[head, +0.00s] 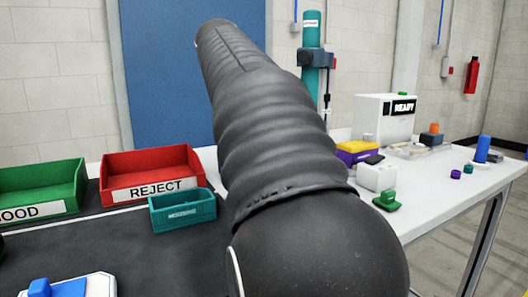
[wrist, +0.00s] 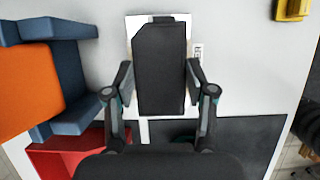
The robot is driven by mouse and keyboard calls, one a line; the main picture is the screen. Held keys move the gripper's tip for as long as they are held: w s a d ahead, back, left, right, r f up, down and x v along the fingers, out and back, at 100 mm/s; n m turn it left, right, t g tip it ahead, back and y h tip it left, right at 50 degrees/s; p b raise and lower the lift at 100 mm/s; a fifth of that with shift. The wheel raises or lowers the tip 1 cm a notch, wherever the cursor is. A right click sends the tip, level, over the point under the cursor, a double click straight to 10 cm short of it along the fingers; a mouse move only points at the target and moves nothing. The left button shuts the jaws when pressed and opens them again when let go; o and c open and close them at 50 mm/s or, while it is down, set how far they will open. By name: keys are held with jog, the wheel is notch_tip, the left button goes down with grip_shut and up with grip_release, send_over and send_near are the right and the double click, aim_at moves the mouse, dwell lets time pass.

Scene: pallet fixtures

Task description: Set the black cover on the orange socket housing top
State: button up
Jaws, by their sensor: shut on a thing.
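The black cover (wrist: 162,85) is a dark rectangular piece between the fingers of my gripper (wrist: 160,68) in the wrist view. My gripper is shut on it, one finger at each side. A large orange block (wrist: 25,88), seemingly the socket housing, shows at the left of the wrist view between blue-grey walls (wrist: 70,75); the cover is to its right and apart from it. My arm hides my gripper in the head view.
The white table (head: 455,193) holds a yellow-and-purple box (head: 357,152), a white block (head: 376,178), a green piece (head: 387,201) and a blue cylinder (head: 482,149). A red bin (head: 152,172), green bin (head: 38,190) and teal tray (head: 182,211) stand at left.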

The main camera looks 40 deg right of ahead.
jog(key=o, duration=1.1)
jog(key=shift+w+a+r, duration=0.1)
jog(key=shift+a+r, duration=0.05)
jog(key=shift+r, duration=0.35)
jog(key=shift+v, duration=1.15)
jog(key=w+a, duration=0.1)
jog(key=a, duration=0.6)
jog(key=w+a, duration=0.1)
jog(key=a, duration=0.3)
jog(key=shift+w+a+f, duration=0.2)
jog(key=shift+w+a, duration=0.1)
jog(key=shift+w, duration=0.05)
